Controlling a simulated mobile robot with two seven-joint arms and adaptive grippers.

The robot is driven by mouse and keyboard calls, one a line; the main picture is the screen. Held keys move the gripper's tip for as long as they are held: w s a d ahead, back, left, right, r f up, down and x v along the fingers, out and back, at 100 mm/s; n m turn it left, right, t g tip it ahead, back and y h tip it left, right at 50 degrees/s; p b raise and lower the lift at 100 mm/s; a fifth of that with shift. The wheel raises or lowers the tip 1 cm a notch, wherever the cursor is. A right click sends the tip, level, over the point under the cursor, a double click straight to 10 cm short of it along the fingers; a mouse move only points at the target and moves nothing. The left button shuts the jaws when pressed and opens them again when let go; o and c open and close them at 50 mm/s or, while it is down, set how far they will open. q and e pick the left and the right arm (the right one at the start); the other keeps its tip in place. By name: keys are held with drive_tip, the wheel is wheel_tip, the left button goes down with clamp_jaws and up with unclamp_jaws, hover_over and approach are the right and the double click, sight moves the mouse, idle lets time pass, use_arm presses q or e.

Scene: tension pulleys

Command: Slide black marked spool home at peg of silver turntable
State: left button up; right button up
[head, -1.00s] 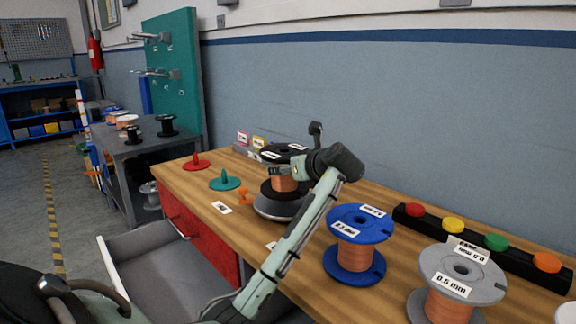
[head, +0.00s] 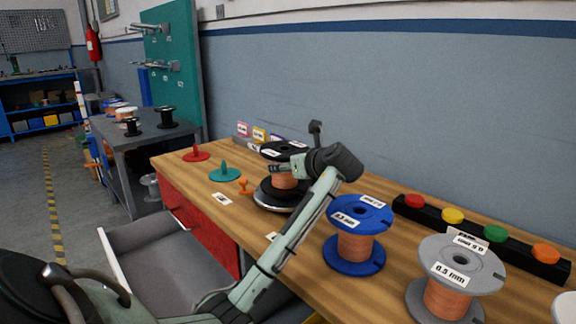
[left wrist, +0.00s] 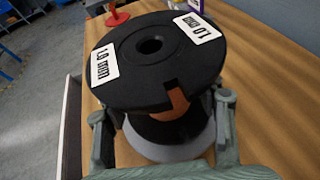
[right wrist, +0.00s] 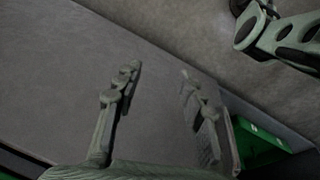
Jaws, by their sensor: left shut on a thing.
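The black spool (head: 284,149) has white 1.0 mm labels on its top flange and copper wire on its core. It also fills the middle of the left wrist view (left wrist: 140,72), upright with a notch in its near rim. My left gripper (left wrist: 165,115) is shut on it below the top flange, a finger on each side. The silver turntable (head: 268,203) lies directly under the spool, its rim showing in the left wrist view (left wrist: 165,153). The spool hides the peg; I cannot tell whether the lower flange touches the turntable. My right gripper (right wrist: 158,88) is open and empty.
A blue spool (head: 356,247) and a grey spool (head: 446,298) stand right of my left arm. Red (head: 196,154) and teal (head: 224,173) cones and a small orange piece (head: 244,187) lie left of the turntable. A button bar (head: 470,232) runs along the back.

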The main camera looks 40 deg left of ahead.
use_arm(q)
drive_tip(key=shift+f, duration=0.1)
idle(0.3)
drive_tip(key=shift+f, duration=0.7)
drive_tip(key=shift+d+f, duration=0.1)
drive_tip(key=shift+f, duration=0.25)
drive_tip(key=o, duration=1.7)
drive_tip(key=shift+o, duration=0.7)
drive_tip(key=shift+r, duration=0.1)
drive_tip(key=v, duration=1.2)
